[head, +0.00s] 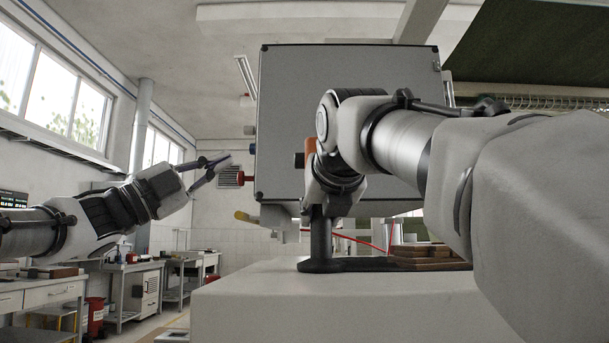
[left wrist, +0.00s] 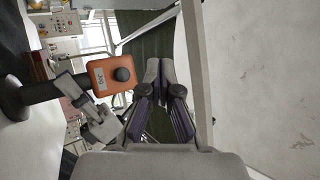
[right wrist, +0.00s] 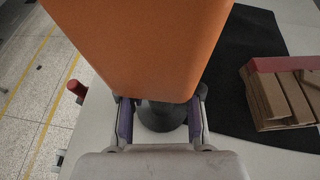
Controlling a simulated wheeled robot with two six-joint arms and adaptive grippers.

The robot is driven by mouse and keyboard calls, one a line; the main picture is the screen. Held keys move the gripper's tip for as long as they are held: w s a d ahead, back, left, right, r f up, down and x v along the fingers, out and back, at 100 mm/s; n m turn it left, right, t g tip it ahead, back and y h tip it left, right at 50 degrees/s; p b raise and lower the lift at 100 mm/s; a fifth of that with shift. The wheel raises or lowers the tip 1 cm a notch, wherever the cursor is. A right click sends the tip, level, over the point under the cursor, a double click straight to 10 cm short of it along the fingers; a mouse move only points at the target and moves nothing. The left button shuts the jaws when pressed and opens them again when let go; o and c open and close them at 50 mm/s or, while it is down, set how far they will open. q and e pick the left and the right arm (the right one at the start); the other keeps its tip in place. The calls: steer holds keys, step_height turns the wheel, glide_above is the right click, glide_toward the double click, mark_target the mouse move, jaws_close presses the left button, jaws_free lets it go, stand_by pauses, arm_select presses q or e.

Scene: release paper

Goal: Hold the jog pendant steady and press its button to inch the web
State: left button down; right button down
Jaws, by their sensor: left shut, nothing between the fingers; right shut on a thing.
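The orange jog pendant (left wrist: 101,77) shows its labelled face and round black button (left wrist: 122,74) in the left wrist view. In the head view a sliver of the pendant (head: 309,147) shows behind my right arm, its black button (head: 299,160) facing left. Its black stand (head: 320,238) is upright. My right gripper (right wrist: 160,108) is shut on the pendant, whose orange back (right wrist: 145,45) fills the top of the right wrist view. My left gripper (head: 226,160) is shut and empty, left of the button and apart from it; its fingers (left wrist: 160,72) also show in the left wrist view.
A large grey cabinet (head: 275,90) stands behind the pendant. The white worktop (head: 260,290) holds the stand. Brown blocks (right wrist: 275,95) lie on a dark mat (right wrist: 240,70) to its right. Open air lies between my left gripper and the pendant.

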arm_select(q)
steer(key=shift+d, duration=0.1)
steer(key=d, duration=0.8)
steer(key=shift+d, duration=0.3)
stand_by(1.1)
steer(key=shift+d, duration=0.4)
steer(key=shift+d, duration=0.5)
stand_by(2.5)
stand_by(1.3)
steer(key=shift+a, duration=0.9)
steer(key=shift+a, duration=2.55)
